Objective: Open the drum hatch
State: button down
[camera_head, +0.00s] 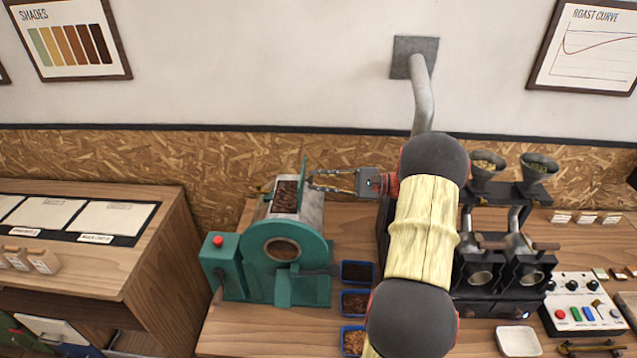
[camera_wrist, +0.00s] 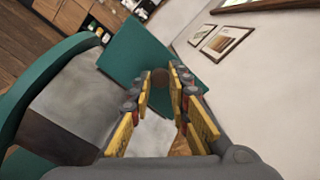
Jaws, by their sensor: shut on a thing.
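The green roaster drum (camera_head: 284,250) stands on the wooden counter, with a grey top and a round front window. Its drum hatch (camera_head: 304,172) is a thin green plate, standing steeply up at the right side of the top opening. Brown beans (camera_head: 287,196) show through that opening. In the wrist view the hatch (camera_wrist: 147,57) is a flat green panel tilted up in front of my fingers. My gripper (camera_head: 316,180) reaches in from the right. In the wrist view its yellow-padded fingers (camera_wrist: 166,86) are shut on the hatch's round brown knob (camera_wrist: 187,77).
Blue trays of beans (camera_head: 356,302) line the counter right of the roaster. Dark grinders with hoppers (camera_head: 487,166) and a button panel (camera_head: 583,303) stand farther right. A wooden cabinet (camera_head: 150,240) stands left. My arm hides part of the counter's middle.

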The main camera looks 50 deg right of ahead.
jog(key=shift+s+d, duration=0.1)
dwell(0.5)
jog(key=c, duration=1.7)
grip_release()
jog(key=shift+f, duration=0.1)
jog(key=shift+o, duration=0.2)
jog(key=shift+y, duration=0.3)
